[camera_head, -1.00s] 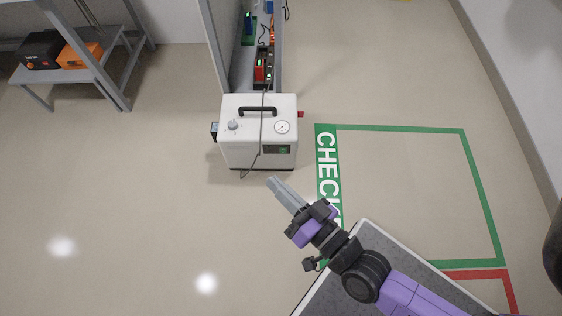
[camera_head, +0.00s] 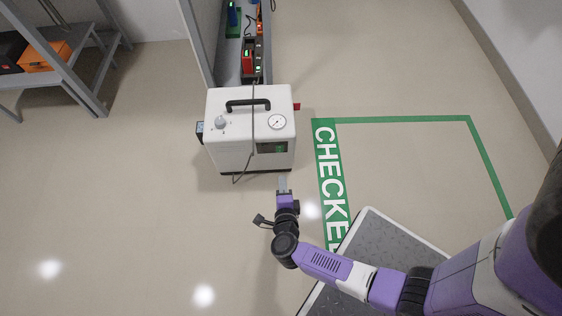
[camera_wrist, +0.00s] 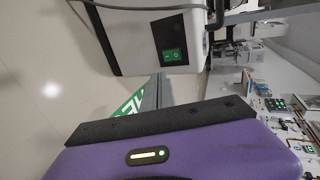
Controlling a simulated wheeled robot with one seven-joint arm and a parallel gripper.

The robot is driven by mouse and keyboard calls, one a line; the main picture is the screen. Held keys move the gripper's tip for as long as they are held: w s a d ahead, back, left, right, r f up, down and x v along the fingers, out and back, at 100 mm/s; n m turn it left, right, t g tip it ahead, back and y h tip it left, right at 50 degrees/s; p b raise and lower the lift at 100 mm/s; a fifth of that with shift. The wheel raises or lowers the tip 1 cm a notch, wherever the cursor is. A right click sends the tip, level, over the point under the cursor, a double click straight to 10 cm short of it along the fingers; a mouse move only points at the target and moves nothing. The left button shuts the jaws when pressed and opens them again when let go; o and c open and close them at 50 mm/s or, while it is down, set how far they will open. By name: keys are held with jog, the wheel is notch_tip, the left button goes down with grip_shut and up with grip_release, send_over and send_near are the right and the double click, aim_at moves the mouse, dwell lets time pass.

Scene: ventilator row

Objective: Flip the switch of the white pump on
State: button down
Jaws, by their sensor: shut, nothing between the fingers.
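The white pump (camera_head: 228,152) stands on the floor, with a black handle, a knob and a round gauge on top. A green rocker switch (camera_wrist: 172,54) sits in a dark panel on its front face in the wrist view. That panel (camera_head: 272,148) also shows in the head view, at the front right. Which way the rocker is tipped I cannot tell. My gripper (camera_head: 283,180) is shut and empty, close in front of the pump's lower right front. In the wrist view its grey fingers (camera_wrist: 157,88) point toward the pump just below the switch panel; contact is unclear.
A grey cable (camera_head: 253,120) runs over the pump's top and front. A grey rack (camera_head: 231,68) with devices stands behind it. The green-bordered CHECKED floor area (camera_head: 329,185) lies to the right. Open floor (camera_head: 130,190) is on the left.

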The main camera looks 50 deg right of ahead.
aim_at(280, 152)
jog(key=b+x, duration=0.1)
jog(key=x, duration=0.3)
jog(key=b+x, duration=0.2)
jog(key=x, duration=0.2)
jog(key=r+b+x, duration=0.1)
jog(key=x, duration=0.3)
jog(key=shift+w+d+b, duration=0.25)
jog(key=shift+d+b, duration=0.05)
jog(key=shift+b, duration=0.1)
jog(key=shift+d, duration=0.1)
jog(key=shift+w+d+f+p, duration=0.2)
jog(key=shift+w+d+p, duration=0.1)
jog(key=shift+w+f, duration=0.1)
jog(key=shift+f, duration=0.1)
